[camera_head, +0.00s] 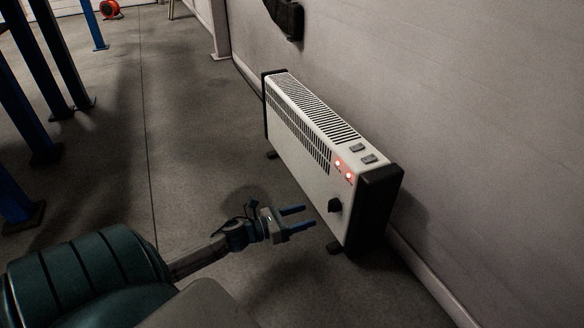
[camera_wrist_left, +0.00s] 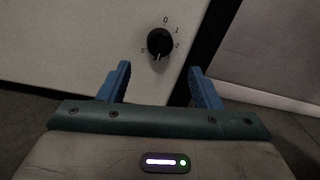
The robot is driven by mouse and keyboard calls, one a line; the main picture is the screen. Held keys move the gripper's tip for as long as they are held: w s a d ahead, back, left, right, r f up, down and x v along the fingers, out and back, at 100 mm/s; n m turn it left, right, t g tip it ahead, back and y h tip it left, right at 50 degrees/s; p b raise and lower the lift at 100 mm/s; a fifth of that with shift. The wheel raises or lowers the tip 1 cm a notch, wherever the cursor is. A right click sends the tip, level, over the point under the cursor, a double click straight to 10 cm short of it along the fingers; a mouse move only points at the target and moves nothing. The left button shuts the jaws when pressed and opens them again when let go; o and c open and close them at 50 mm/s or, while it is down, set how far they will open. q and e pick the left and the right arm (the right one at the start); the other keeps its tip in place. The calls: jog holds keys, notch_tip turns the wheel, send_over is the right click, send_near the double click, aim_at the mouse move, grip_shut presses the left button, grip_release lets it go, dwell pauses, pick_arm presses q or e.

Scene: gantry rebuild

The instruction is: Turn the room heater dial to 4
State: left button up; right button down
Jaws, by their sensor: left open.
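The room heater (camera_head: 300,150) is a long white panel with black end caps, standing on the floor beside the wall. Its black dial (camera_head: 335,205) is low on the front near the right end. In the left wrist view the dial (camera_wrist_left: 160,42) shows 0 above it, 1 and 2 to the right and 5 to the left. A pale pointer mark faces roughly down; numbers at the bottom are not readable. My left gripper (camera_head: 308,217) is open and empty, a short way in front of the dial. In the left wrist view the dial appears between and beyond its blue fingers.
Two red lights (camera_head: 343,169) glow on the heater, with two grey switches (camera_head: 363,153) on top. The wall (camera_head: 470,130) is close behind it. Blue posts (camera_head: 35,90) stand at the left. The floor (camera_head: 190,130) in front of the heater is clear.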

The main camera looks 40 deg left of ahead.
pick_arm(q)
jog(key=p+v, duration=0.1)
jog(key=v, duration=0.2)
dwell(0.6)
